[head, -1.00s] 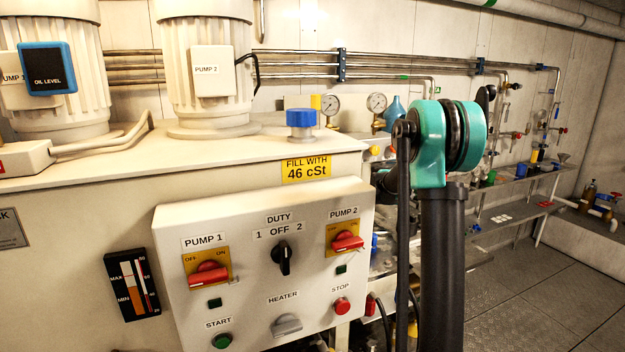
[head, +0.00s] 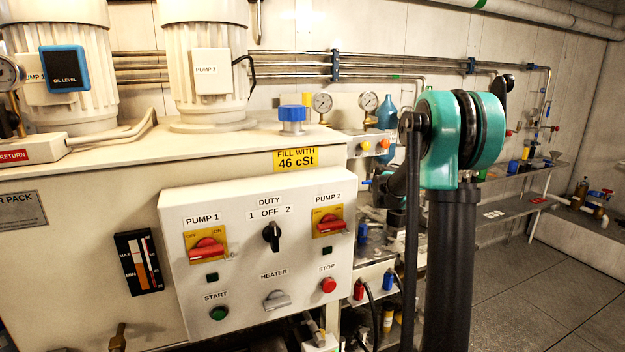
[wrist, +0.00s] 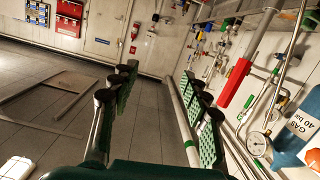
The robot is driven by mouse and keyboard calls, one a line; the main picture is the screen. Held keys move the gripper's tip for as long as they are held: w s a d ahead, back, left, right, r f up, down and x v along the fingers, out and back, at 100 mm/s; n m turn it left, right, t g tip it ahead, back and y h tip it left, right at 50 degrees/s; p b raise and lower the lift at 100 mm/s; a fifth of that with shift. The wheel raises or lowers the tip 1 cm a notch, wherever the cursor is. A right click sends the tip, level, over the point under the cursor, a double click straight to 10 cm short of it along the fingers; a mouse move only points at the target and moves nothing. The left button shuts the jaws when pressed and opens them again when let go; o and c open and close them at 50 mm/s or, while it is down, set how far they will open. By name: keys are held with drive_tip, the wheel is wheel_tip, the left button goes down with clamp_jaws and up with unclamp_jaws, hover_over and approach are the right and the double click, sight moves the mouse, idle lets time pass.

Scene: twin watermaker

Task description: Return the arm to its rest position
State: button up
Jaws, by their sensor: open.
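My arm (head: 455,250) stands at the right of the control panel in the head view, with its teal joint at the top. Beyond the fingers are the floor and the wall. A blue gas bottle (wrist: 298,130) and a pressure gauge (wrist: 257,144) are close at the right of the wrist view, apart from the fingers.
The control panel (head: 255,250) with red switches is on the front of the power pack (head: 90,210). Shelves (head: 515,180) run along the wall behind my arm. Open floor (head: 550,290) lies at the right.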

drive_tip(key=s+a+f+n+y, duration=0.4)
drive_tip(key=s+a+f, duration=0.4)
drive_tip(key=s, duration=0.5)
drive_tip(key=s+a+f+n+g+y, duration=0.1)
drive_tip(key=s+a+f+n+y, duration=0.3)
drive_tip(key=s+a+f, duration=0.5)
drive_tip(key=s+a+f+n+g+y, duration=0.1)
drive_tip(key=s+a+f+n+y, duration=0.3)
drive_tip(key=s, duration=1.2)
drive_tip(key=a+f+y, duration=0.3)
drive_tip(key=a+f, duration=0.1)
drive_tip(key=f, duration=0.1)
drive_tip(key=shift+s+a, duration=0.15)
drive_tip(key=shift+s, duration=0.15)
